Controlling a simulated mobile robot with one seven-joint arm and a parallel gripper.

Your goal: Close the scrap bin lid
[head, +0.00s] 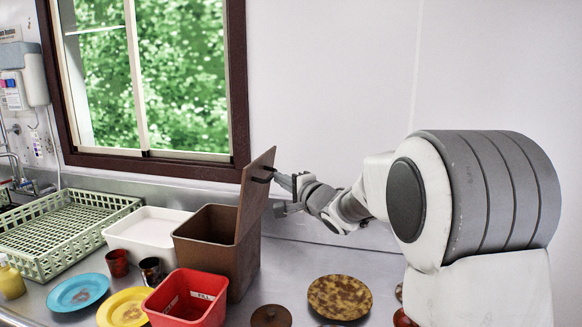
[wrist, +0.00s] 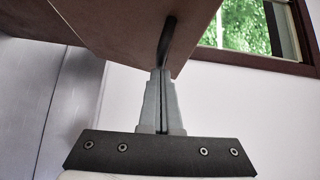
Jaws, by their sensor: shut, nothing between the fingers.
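The brown scrap bin (head: 192,241) stands on the steel counter with its top open. Its brown lid (head: 257,190) stands up, nearly upright, along the bin's right side. A dark handle (head: 262,180) sticks out from the lid's right face. My gripper (head: 279,179) is shut and empty, just right of the lid at handle height. In the wrist view the lid (wrist: 120,28) fills the top, and the closed fingertips (wrist: 161,72) are at the dark handle (wrist: 167,42). I cannot tell whether they touch it.
A white tub (head: 150,228) stands left of the bin and a red bin (head: 188,298) in front. A green dish rack (head: 65,225), blue plate (head: 77,292), yellow plate (head: 124,308), cups and a brown speckled plate (head: 339,297) are around. A window is behind.

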